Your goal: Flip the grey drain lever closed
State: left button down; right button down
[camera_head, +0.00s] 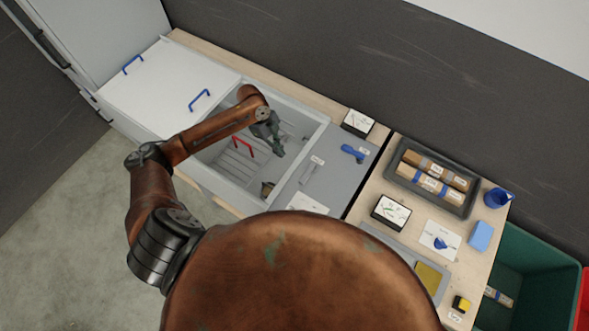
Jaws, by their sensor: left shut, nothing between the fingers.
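A slim grey lever (309,174) lies on the grey panel (335,185) just right of the open basin, with a small white label at its upper end. I take it for the drain lever; its exact position is too small to tell. My left arm reaches in from the left over the basin (238,165). My left gripper (278,151) is shut and empty, pointing down over the basin's right part, left of the grey lever and apart from it. My right gripper is not in view.
A blue lever (351,152) sits right of the grey one. A red handle (243,146) shows in the basin. A white lid with blue handles (199,100) lies to the left. A dark tray (462,201) with brown rolls and a blue cup (497,198) stand right.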

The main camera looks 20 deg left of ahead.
aim_at(308, 174)
pick_arm(q)
jog(key=p+x, duration=0.2)
jog(key=x, duration=0.7)
jog(key=shift+d+f, duration=0.2)
jog(key=shift+f, duration=0.1)
jog(key=shift+s+d+p, duration=0.2)
jog(key=shift+d+p, duration=0.5)
jog(key=shift+d, duration=0.45)
jog(key=shift+s+d+f, duration=0.1)
jog(key=shift+d+f, duration=0.1)
jog(key=shift+d, duration=0.6)
jog(key=shift+d, duration=0.15)
